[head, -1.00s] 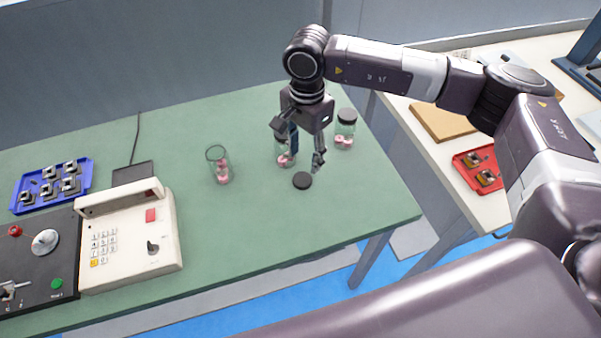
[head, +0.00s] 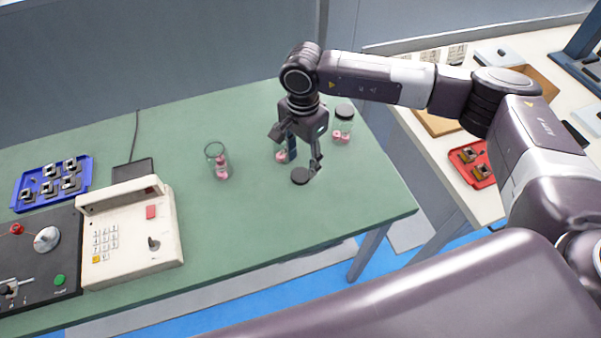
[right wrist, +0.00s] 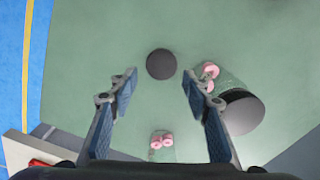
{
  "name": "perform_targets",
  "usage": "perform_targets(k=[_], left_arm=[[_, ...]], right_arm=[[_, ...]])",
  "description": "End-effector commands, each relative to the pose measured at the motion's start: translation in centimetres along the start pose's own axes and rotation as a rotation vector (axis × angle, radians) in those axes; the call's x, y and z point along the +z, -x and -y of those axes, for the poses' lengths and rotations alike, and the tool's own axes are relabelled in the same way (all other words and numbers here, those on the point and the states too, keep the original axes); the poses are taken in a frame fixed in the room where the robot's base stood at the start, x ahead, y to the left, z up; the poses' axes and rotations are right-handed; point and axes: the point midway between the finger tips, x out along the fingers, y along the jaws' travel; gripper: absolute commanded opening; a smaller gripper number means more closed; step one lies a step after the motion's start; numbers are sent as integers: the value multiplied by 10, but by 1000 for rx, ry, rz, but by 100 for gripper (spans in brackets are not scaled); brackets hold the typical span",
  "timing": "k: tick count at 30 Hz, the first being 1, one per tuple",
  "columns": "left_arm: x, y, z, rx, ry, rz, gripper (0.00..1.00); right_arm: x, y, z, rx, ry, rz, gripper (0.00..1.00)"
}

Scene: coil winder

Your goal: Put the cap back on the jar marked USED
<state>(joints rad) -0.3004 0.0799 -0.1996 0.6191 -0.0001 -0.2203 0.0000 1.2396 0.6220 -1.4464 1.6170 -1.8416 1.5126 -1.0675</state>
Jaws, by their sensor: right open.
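A loose black cap (head: 300,176) lies flat on the green table, in front of my right gripper (head: 297,153). In the right wrist view the cap (right wrist: 161,64) shows beyond and between the open, empty fingertips (right wrist: 158,92), apart from them. A glass jar with pink spools (head: 217,162) stands uncapped to the left. A middle jar (head: 281,156) is partly hidden behind my gripper; the right wrist view seems to show a black lid (right wrist: 241,111) on it. A right jar (head: 343,126) has a black lid. No USED marking is readable. My left gripper is out of view.
A cream keypad console (head: 128,235) and a blue tray of parts (head: 27,193) occupy the table's left side. A white bench (head: 480,205) with a red tray (head: 463,175) stands to the right. The table's front middle is clear.

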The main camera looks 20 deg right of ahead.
Motion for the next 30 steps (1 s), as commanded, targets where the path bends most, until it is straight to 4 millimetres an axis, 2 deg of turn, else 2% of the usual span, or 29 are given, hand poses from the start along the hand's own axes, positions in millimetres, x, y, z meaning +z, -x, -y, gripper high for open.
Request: perform_targets(k=[1, 4, 6, 10, 20, 25, 30], left_arm=[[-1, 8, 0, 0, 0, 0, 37], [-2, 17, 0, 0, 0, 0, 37], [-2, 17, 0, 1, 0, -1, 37], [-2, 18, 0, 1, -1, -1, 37], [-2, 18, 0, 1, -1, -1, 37], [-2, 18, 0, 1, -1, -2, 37], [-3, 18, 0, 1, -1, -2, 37]], right_arm=[[3, -5, 0, 4, 1, 1, 44], [6, -20, 1, 4, 1, 0, 44], [6, -31, 2, 3, 0, 1, 44], [5, -41, 2, 0, 1, 0, 44], [5, -43, 2, -1, 1, 0, 44], [5, -42, 2, -1, 0, 0, 28], [5, -42, 2, -1, 0, 0, 28]])
